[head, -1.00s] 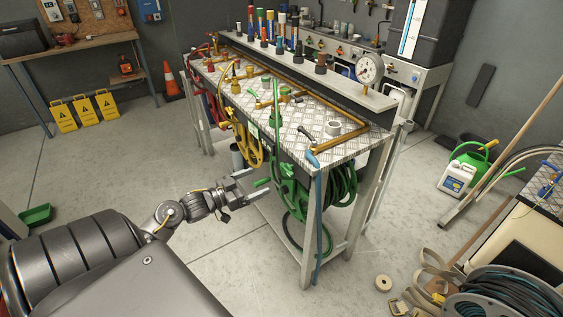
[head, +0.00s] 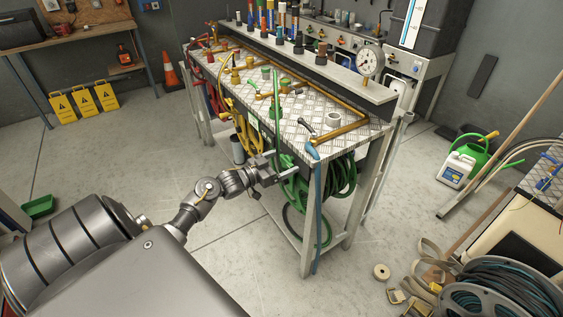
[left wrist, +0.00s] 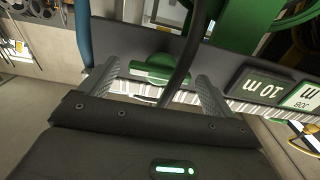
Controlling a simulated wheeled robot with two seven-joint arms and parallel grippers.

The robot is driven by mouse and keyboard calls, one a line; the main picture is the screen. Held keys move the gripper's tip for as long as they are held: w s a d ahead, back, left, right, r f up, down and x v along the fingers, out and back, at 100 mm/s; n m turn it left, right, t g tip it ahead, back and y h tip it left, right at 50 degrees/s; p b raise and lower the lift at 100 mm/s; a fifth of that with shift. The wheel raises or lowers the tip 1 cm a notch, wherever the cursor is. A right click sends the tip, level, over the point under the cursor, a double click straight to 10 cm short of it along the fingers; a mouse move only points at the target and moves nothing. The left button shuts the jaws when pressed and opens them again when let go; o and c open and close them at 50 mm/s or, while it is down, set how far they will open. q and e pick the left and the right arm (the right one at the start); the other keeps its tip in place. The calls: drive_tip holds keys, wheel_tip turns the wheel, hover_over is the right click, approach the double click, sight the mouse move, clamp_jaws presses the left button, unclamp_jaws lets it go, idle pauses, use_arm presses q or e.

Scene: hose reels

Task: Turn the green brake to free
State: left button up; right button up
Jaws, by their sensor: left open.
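The green hose reel (head: 292,190) with its coil of green hose (head: 341,178) hangs under the near end of the bench. My left gripper (head: 283,166) is open in front of the reel's left side. In the left wrist view a short green bar (left wrist: 160,73) lies between the fingers of my left gripper (left wrist: 157,80), apparently apart from both. I cannot tell for sure whether this bar is the brake. Part of a larger green body (left wrist: 250,25) shows behind it. In the head view my gripper hides the bar. My right gripper is not in view.
The metal-topped bench (head: 300,128) carries brass pipes and fittings. A yellow hose (head: 250,137) hangs left of the green reel. A blue hose (head: 317,215) runs down the near bench leg. A dark hose crosses the left wrist view (left wrist: 190,50).

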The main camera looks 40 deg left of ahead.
use_arm(q)
drive_tip(key=c, duration=1)
drive_tip(key=shift+r+n+p, duration=0.25)
drive_tip(key=shift+n+p, duration=1.05)
drive_tip(key=shift+p, duration=0.15)
drive_tip(key=n+p, duration=0.3)
drive_tip(key=shift+a, duration=0.1)
drive_tip(key=n+p, duration=0.1)
drive_tip(key=n, duration=0.2)
drive_tip(key=shift+f+p, duration=0.1)
drive_tip(key=shift+p, duration=0.3)
drive_tip(key=n+p, duration=0.2)
drive_tip(key=n, duration=0.1)
drive_tip(key=shift+a+n, duration=0.1)
drive_tip(key=shift+n, duration=0.3)
drive_tip(key=n, duration=0.2)
drive_tip(key=n+p, duration=0.2)
drive_tip(key=n, duration=0.1)
drive_tip(key=shift+f+n, duration=0.25)
drive_tip(key=shift+n, duration=0.05)
